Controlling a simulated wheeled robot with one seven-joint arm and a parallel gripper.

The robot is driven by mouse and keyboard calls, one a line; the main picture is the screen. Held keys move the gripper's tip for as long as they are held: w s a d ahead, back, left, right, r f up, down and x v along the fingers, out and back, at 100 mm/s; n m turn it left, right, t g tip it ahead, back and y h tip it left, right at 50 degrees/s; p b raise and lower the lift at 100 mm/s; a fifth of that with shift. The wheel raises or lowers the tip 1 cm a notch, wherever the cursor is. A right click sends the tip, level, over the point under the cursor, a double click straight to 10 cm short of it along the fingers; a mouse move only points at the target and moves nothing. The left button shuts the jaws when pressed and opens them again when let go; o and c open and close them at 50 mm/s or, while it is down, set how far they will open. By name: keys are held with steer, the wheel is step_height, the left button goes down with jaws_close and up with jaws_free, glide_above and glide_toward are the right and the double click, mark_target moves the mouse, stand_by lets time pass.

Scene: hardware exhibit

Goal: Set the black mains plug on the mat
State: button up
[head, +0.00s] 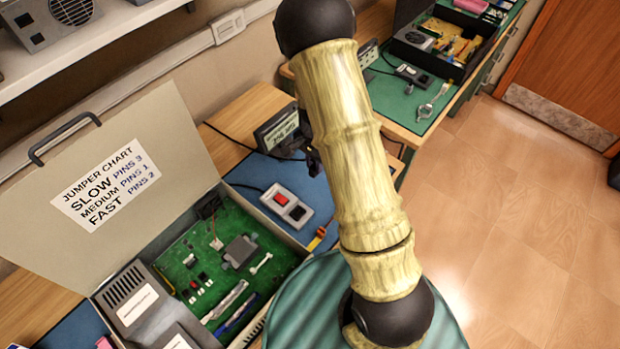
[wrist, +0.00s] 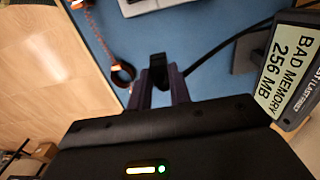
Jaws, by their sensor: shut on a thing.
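My gripper (wrist: 158,92) is shut on the black mains plug (wrist: 158,64), which sticks out beyond the fingertips in the wrist view. A black cable leads from beside the plug to the upper right. The blue mat (wrist: 205,22) lies behind the plug in that view; I cannot tell whether the plug touches it. In the head view the mat (head: 245,170) lies on the wooden bench. There my gripper (head: 312,160) shows only in part beside my arm, over the mat's right side, and the plug cannot be made out.
A display reading "BAD MEMORY 256 MB" (wrist: 290,72) stands right of my gripper. A grey box with a red switch (head: 287,204) and a strap with an orange part (head: 318,238) lie on the mat. An open case with a green board (head: 225,265) stands at front left.

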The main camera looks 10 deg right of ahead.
mark_target(314, 174)
steer(key=shift+w, duration=0.25)
steer(key=shift+s, duration=0.1)
steer(key=shift+s, duration=0.1)
steer(key=shift+f, duration=0.35)
step_height(314, 174, down, 5)
steer(key=shift+d+f+p, duration=0.1)
steer(key=shift+d+p, duration=0.05)
steer(key=shift+p, duration=0.35)
steer(key=shift+f+p, duration=0.45)
steer(key=shift+f, duration=1.55)
steer(key=shift+f, duration=0.1)
